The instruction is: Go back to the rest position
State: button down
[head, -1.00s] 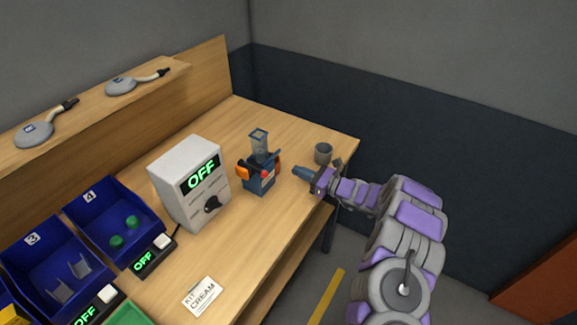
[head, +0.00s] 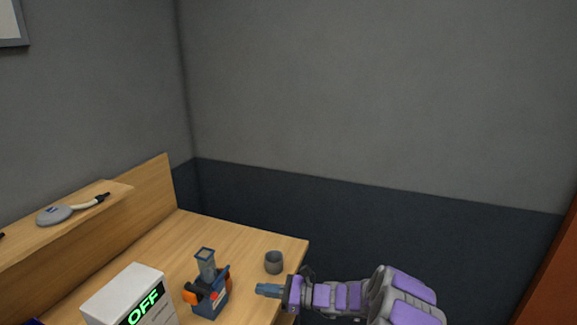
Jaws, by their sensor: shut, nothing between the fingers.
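My gripper (head: 262,291) is shut and empty at the right end of the wooden workbench (head: 226,231). It points left, above the bench's right edge, with the arm reaching in from the right. A blue device (head: 210,298) with orange side parts and a clear top stands to the left of my gripper, apart from it. A small grey cup (head: 274,262) stands just behind my gripper near the bench's right edge.
A white box (head: 118,297) with a green OFF display stands at the lower left. A raised wooden shelf (head: 110,205) holds a grey round tool (head: 54,215). Grey walls close off the back. The bench's back corner is clear.

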jog(key=s+a+r+n+g+h, duration=0.2)
jog(key=s+a+r+n+g, duration=0.25)
jog(key=s+r+n, duration=0.45)
jog(key=s+d+r+n+g+h, duration=0.1)
jog(key=s+r+n+g+h, duration=0.15)
jog(key=s, duration=0.55)
jog(key=s+d+r+n+g+h, duration=0.1)
jog(key=s+d+r+h, duration=0.15)
jog(key=s, duration=0.45)
jog(key=s+d+n+t+h, duration=0.1)
jog(key=s+d+n+h, duration=0.2)
jog(key=s+d, duration=0.7)
jog(key=s+d+f+n+t+h, duration=0.1)
jog(key=s+d+n+t+h, duration=0.1)
jog(key=s+d+h, duration=0.5)
jog(key=s+d+n, duration=0.1)
jog(key=s+d, duration=0.3)
jog(key=d, duration=0.1)
jog(key=shift+s+h, duration=0.15)
jog(key=shift+h, duration=0.25)
